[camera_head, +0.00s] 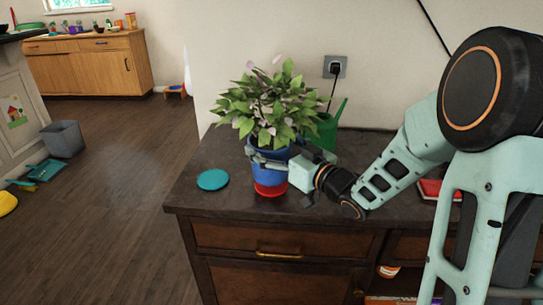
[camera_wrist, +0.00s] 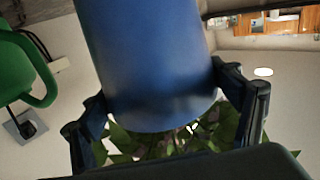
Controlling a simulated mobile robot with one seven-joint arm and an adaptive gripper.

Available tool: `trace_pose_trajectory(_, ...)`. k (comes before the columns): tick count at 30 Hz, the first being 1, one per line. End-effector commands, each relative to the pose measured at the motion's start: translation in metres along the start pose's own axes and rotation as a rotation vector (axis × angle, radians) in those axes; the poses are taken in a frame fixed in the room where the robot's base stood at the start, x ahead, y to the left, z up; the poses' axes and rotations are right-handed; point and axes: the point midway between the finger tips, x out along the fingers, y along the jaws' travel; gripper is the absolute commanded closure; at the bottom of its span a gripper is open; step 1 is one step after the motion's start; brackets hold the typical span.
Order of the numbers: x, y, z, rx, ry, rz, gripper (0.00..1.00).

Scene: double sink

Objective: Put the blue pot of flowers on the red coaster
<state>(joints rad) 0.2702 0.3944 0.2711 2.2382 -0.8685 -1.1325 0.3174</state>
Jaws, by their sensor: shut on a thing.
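The blue pot (camera_head: 268,178) holds a leafy plant with pale pink flowers (camera_head: 270,105) and stands upright over the dark cabinet top. My gripper (camera_head: 268,160) is shut on the pot's sides, below the leaves. In the wrist view the blue pot (camera_wrist: 150,60) fills the space between the two fingers of my gripper (camera_wrist: 168,112). The red coaster (camera_head: 270,189) shows directly below the pot, partly hidden by it. I cannot tell whether the pot's base touches the coaster or is slightly above it.
A teal coaster (camera_head: 212,179) lies to the left on the cabinet top (camera_head: 225,150). A green watering can (camera_head: 326,130) stands behind my gripper, near the wall socket (camera_head: 335,67). A red item (camera_head: 432,188) lies at right by my arm. The front left of the top is clear.

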Motion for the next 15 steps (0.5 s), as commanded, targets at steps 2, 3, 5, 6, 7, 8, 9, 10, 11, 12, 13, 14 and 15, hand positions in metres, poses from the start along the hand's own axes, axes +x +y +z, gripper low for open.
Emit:
trace_pose_trajectory(2, -0.001, 0.000, 0.015, 0.002, 0.002, 0.000, 0.71)
trace_pose_trajectory(3, -0.001, 0.000, 0.021, 0.002, 0.002, 0.001, 0.71)
trace_pose_trajectory(5, -0.001, 0.000, 0.026, 0.000, 0.003, 0.001, 0.71)
trace_pose_trajectory(6, -0.001, 0.000, 0.027, -0.001, 0.004, 0.001, 0.71)
trace_pose_trajectory(7, -0.001, 0.000, 0.026, -0.001, 0.005, 0.001, 0.71)
trace_pose_trajectory(8, -0.001, 0.000, 0.026, -0.002, 0.005, 0.001, 0.71)
trace_pose_trajectory(9, -0.001, 0.000, 0.025, -0.002, 0.005, 0.001, 0.71)
trace_pose_trajectory(10, -0.001, 0.000, 0.025, -0.002, 0.005, 0.001, 0.71)
trace_pose_trajectory(11, -0.001, 0.000, 0.025, -0.002, 0.005, 0.001, 0.71)
trace_pose_trajectory(12, -0.001, 0.000, 0.025, -0.002, 0.005, 0.001, 0.71)
trace_pose_trajectory(13, -0.001, 0.000, 0.025, -0.002, 0.005, 0.001, 0.71)
trace_pose_trajectory(14, -0.001, 0.000, 0.026, -0.002, 0.005, 0.001, 0.71)
trace_pose_trajectory(15, -0.001, 0.000, 0.027, -0.002, 0.005, 0.001, 0.71)
